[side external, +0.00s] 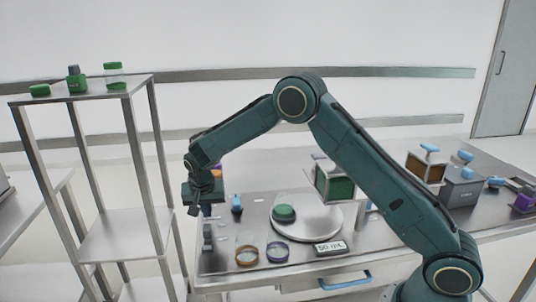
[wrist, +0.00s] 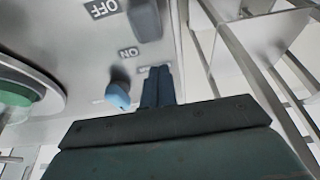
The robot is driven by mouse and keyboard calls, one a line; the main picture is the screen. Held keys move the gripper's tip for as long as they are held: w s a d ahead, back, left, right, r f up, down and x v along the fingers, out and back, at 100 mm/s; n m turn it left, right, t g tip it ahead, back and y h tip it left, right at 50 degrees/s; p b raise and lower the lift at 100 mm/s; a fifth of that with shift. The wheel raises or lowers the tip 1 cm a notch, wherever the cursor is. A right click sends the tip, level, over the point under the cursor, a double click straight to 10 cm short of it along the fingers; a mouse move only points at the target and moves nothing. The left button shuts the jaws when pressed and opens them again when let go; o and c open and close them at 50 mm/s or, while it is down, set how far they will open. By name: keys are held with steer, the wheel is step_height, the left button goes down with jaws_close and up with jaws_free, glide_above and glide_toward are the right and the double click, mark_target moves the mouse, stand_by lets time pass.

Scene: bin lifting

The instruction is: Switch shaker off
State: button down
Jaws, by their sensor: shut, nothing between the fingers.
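The shaker shows as a round pale platform (side external: 330,222) on the bench, with a green-capped vessel (side external: 284,213) on it. Its edge also shows at the left of the wrist view (wrist: 50,75). In the wrist view an OFF label (wrist: 101,8) and an ON label (wrist: 129,53) lie beside a grey block (wrist: 146,20), which looks like the switch. It seems to be the grey upright piece (side external: 208,238) at the bench's left end. My gripper (side external: 207,211) points down above that end, empty. Its shut fingers (wrist: 157,88) appear beyond the ON label, apart from the block.
A blue-topped knob (side external: 236,203) stands close to my gripper; it also shows in the wrist view (wrist: 118,96). A metal shelf rack (side external: 125,222) stands close on the left.

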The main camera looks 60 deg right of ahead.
steer(key=v, duration=1)
steer(key=shift+w+d, duration=0.15)
steer(key=s+d+r+n+t+y, duration=0.1)
steer(key=s+r+n, duration=0.1)
steer(key=s+r, duration=0.6)
steer(key=s+d+r+n+t, duration=0.1)
steer(key=s+d+r+n, duration=0.1)
steer(key=s+r, duration=0.65)
steer(key=s+f+n, duration=0.2)
steer(key=s, duration=0.9)
steer(key=s+f+n+t+y, duration=0.1)
steer(key=s+f+n, duration=0.1)
steer(key=s, duration=0.9)
steer(key=shift+a+n+y, duration=0.3)
steer(key=shift+a+n, duration=0.05)
steer(key=shift+n, duration=0.15)
